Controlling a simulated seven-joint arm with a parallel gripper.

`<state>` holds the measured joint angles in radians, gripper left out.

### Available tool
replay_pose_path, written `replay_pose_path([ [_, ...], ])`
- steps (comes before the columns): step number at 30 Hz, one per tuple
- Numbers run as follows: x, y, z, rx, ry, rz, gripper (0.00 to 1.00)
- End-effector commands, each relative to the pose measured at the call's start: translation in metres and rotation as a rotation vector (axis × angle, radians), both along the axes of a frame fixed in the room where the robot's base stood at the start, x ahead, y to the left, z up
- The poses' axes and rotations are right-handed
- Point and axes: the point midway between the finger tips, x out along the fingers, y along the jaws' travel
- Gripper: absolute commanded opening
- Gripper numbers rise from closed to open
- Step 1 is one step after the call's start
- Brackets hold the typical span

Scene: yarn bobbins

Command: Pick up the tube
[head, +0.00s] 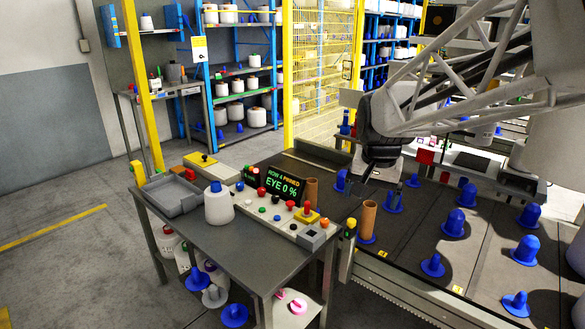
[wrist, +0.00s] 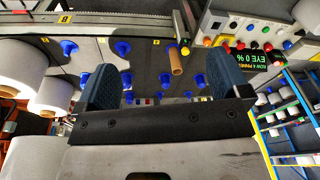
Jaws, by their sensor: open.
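One brown cardboard tube (head: 368,219) stands upright on a blue base near the left edge of the dark peg deck (head: 400,237). A second brown tube (head: 311,190) stands behind the button console; its lower end is hidden. One brown tube (wrist: 176,64) shows in the wrist view, beyond my fingers and toward the right one; I cannot tell which of the two it is. My gripper (head: 374,180) is above the far left part of the deck, behind and above the first tube. In the wrist view my gripper (wrist: 147,85) has its two blue-grey fingers wide apart with nothing between them.
Several blue pegs (head: 453,223) stand around the deck. The grey table (head: 265,255) at left holds a white cone (head: 218,206), a grey tray (head: 172,195) and the button console (head: 285,212). Storage racks (head: 235,70) stand behind. The floor at left is clear.

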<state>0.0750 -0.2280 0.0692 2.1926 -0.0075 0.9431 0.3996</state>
Motion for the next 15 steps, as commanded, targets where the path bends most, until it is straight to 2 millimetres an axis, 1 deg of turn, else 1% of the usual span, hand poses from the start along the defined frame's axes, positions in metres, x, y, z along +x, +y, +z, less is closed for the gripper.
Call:
replay_pose_path([
  [1,0.013,-0.003,-0.002,0.003,0.005,-0.02,0.94],
  [3,0.029,-0.006,-0.003,0.008,0.009,-0.049,0.94],
  [11,0.088,-0.022,-0.011,0.024,0.023,-0.16,0.94],
  [15,0.12,-0.031,-0.019,0.032,0.032,-0.218,0.94],
])
